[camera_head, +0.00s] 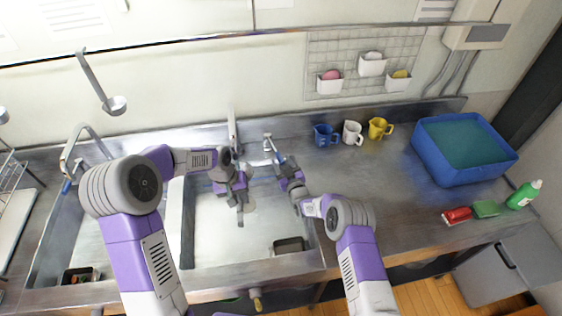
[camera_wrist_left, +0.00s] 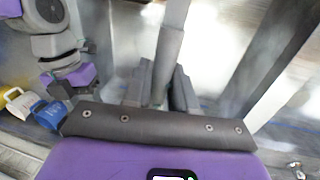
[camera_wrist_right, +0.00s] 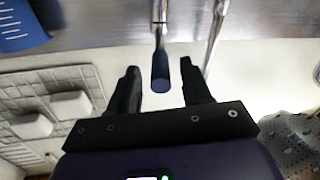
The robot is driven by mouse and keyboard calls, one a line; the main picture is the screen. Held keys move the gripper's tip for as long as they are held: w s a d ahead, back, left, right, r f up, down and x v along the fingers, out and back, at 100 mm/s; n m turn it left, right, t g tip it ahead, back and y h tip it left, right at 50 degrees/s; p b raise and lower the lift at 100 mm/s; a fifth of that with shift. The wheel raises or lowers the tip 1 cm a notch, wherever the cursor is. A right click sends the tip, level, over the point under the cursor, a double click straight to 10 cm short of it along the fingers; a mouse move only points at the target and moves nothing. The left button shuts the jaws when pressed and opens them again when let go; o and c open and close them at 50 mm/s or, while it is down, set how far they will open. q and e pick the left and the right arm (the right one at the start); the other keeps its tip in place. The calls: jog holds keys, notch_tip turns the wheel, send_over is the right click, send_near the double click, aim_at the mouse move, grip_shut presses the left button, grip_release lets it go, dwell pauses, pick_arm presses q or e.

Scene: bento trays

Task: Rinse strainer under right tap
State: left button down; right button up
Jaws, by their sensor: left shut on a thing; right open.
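My left gripper (camera_head: 240,214) hangs over the right sink basin. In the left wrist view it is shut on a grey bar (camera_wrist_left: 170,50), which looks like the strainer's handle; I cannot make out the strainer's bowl. The right tap (camera_head: 268,143) stands at the back edge of the basin. My right gripper (camera_head: 277,158) is close to it. In the right wrist view my right gripper is open, with the tap's blue-ended lever (camera_wrist_right: 160,72) between its fingers, seemingly not gripped.
A second tap (camera_head: 70,155) stands at the left basin. Blue, white and yellow jugs (camera_head: 352,132) stand on the counter right of my right gripper. A blue tub (camera_head: 475,170) is further right. A grey container (camera_head: 289,245) sits at the basin's front right. A ladle (camera_head: 116,105) hangs at upper left.

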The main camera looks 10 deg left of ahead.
jog(key=shift+w+a, duration=0.35)
jog(key=shift+w, duration=0.25)
jog(key=shift+c, duration=0.4)
grip_shut()
